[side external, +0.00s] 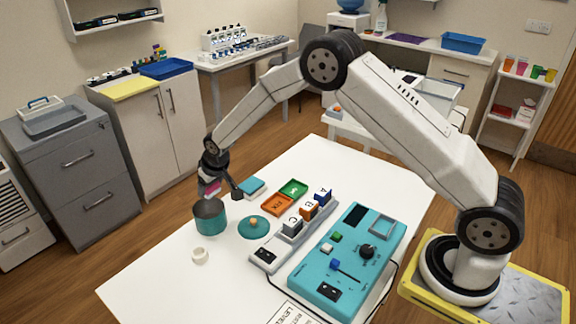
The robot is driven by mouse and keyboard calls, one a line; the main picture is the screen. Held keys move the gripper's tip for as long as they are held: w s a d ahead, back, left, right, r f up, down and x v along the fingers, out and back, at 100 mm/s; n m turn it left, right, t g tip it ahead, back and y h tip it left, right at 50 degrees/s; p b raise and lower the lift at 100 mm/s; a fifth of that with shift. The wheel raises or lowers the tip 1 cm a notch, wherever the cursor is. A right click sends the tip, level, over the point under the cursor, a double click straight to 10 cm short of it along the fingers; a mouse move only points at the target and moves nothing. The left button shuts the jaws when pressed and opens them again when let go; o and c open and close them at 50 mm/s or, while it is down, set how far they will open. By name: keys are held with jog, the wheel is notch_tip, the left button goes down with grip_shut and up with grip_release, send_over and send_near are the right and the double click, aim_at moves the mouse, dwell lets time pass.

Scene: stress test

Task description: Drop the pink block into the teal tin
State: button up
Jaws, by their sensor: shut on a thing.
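The teal tin (210,219) stands upright and open-topped near the left edge of the white table. My gripper (210,188) is above the tin, shut on the pink block (212,190). Only a small part of the block shows between the dark fingers. The block appears to be over the tin's rim, but its exact height and alignment are hard to tell. The inside of the tin is mostly dark.
A round teal lid (254,228) with an orange knob lies right of the tin. A white ring (200,256) is in front. Orange (277,205) and green (293,188) trays, lettered blocks and a teal control panel (350,262) fill the right side.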

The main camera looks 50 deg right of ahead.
jog(key=o, duration=1.1)
jog(key=shift+s+r, duration=0.1)
jog(key=shift+r, duration=0.05)
jog(key=v, duration=0.7)
jog(key=shift+s+r, duration=0.1)
jog(key=shift+r, duration=0.15)
